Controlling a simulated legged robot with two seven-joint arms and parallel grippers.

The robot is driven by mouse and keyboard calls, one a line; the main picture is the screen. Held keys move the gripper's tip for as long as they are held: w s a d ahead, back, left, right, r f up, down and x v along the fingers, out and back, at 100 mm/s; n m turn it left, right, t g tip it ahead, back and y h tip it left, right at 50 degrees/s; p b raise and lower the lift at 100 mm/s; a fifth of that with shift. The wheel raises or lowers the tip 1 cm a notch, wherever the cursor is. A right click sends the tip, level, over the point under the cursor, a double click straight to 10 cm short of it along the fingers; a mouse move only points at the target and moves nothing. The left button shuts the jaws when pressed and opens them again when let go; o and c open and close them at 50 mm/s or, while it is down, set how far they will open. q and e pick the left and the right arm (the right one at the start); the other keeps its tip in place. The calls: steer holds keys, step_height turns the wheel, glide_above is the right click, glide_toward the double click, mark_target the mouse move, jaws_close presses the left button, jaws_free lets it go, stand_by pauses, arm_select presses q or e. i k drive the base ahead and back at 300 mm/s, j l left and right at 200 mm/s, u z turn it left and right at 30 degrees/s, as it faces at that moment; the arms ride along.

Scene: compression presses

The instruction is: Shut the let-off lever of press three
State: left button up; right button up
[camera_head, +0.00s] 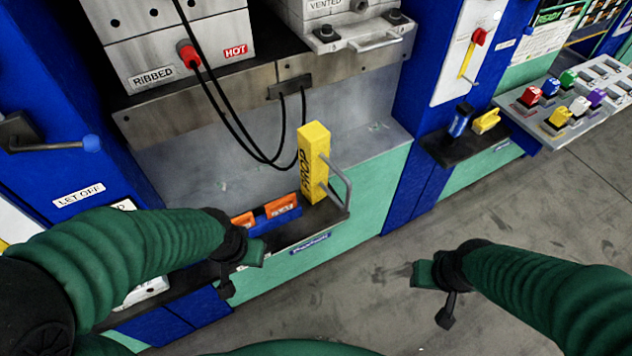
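The let-off lever (50,146) is on the blue press column at the far left. It is a dark arm with a blue ball knob (91,143), lying roughly level and pointing right. A white "LET OFF" label (78,195) is below it. No press number is readable near it. My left gripper (242,268) is below and right of the lever, well apart from it, near the shelf with the orange-handled items. My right gripper (434,290) is over the floor at the right. Nothing shows held in either, and their finger openings are unclear.
A yellow "PROP" block (314,165) stands by a metal handle (338,185) on the press ledge. A button panel (562,105) is at the right. The floor (480,240) between is clear.

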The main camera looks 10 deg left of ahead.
mark_target(90, 144)
steer(key=u, duration=1.7)
